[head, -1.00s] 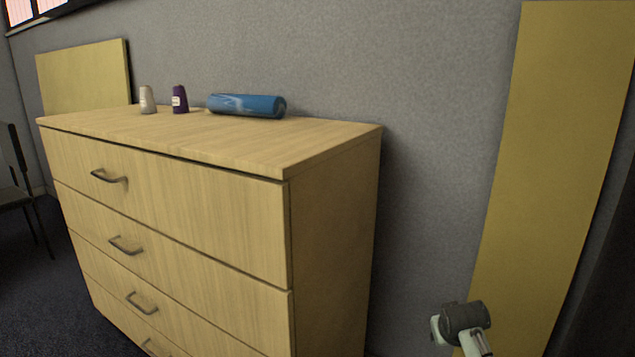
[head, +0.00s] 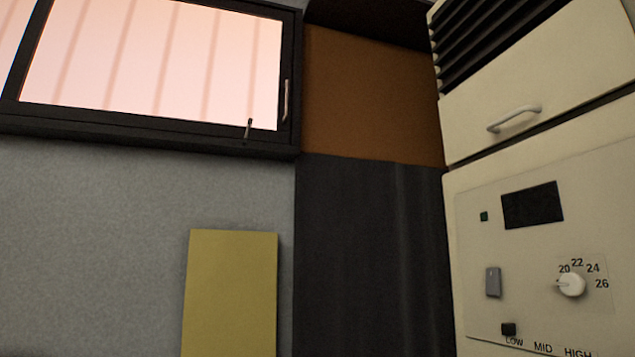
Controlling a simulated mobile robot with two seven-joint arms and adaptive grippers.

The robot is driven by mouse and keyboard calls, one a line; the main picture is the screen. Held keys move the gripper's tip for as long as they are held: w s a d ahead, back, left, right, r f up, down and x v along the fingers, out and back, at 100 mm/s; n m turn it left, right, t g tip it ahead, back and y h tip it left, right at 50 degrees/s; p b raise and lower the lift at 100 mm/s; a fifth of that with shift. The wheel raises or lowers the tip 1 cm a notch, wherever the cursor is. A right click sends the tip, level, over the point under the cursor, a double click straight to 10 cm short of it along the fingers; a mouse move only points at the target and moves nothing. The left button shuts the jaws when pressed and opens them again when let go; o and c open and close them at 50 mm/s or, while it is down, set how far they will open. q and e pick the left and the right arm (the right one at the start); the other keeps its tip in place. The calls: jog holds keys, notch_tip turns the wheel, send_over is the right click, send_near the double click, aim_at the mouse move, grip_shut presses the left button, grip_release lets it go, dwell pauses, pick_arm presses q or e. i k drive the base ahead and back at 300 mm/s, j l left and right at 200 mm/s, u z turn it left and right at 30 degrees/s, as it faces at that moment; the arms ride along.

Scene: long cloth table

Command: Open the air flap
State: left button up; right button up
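A cream upright unit stands at the right in the head view. Its upper panel (head: 540,95) carries a pale bar handle (head: 514,118) and looks closed, with a dark seam below it. Dark slatted louvres (head: 490,40) lie above this panel. Which part is the air flap is not labelled; the handled panel or the louvres could be it. Neither of my grippers is in view.
Below the seam is a control face with a dark display (head: 532,205), a white dial (head: 571,284) and a grey switch (head: 493,282). A dark-framed window (head: 150,60) is at upper left, and a yellow board (head: 230,295) stands below it.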

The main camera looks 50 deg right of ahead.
aim_at(585, 53)
jog(key=j+z, duration=0.1)
jog(key=z, duration=1)
